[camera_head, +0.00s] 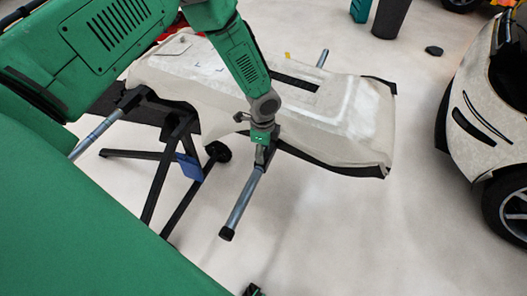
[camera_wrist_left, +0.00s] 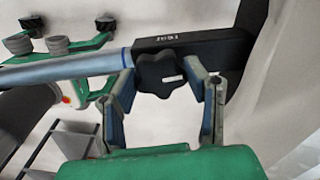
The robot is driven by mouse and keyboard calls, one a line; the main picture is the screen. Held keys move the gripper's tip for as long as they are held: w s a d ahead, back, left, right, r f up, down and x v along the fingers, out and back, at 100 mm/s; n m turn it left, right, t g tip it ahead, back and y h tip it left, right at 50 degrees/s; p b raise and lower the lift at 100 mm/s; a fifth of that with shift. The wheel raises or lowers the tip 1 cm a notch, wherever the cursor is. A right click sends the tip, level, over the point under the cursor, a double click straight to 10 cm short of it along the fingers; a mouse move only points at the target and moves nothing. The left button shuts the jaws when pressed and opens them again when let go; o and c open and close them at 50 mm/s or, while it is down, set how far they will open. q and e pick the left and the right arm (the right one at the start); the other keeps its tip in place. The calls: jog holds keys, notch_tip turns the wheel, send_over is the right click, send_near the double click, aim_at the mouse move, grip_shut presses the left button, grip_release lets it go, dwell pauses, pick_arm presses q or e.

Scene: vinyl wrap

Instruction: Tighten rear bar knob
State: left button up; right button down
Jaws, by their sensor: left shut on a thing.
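The black star-shaped knob (camera_wrist_left: 158,74) sits under a black square sleeve (camera_wrist_left: 185,52) where a grey bar (camera_wrist_left: 60,70) enters. My left gripper (camera_wrist_left: 162,78) has one finger on each side of the knob and is shut on it. In the head view my left gripper (camera_head: 262,150) reaches down to the near end of this bar (camera_head: 242,203), below the edge of the pale panel (camera_head: 345,115). The knob is hidden there by the gripper. My right gripper is not seen in either view.
The panel lies on a black stand (camera_head: 160,180) with a blue tag (camera_head: 189,166). Another grey bar (camera_head: 95,135) sticks out at the left, and another black knob (camera_head: 218,151) shows on the stand. A pale car (camera_head: 490,115) stands at the right. Floor between is clear.

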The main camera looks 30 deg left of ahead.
pick_arm(q)
jog(key=m, duration=0.5)
jog(key=shift+w+a+r+m, duration=0.1)
jog(key=shift+w+r+m, duration=0.1)
jog(key=shift+w+m, duration=0.15)
jog(key=m, duration=0.5)
jog(key=shift+m, duration=0.25)
jog(key=m, duration=1.1)
jog(key=o, duration=1.1)
jog(key=shift+o, duration=0.2)
jog(key=shift+s+f, duration=0.1)
jog(key=shift+s, duration=0.05)
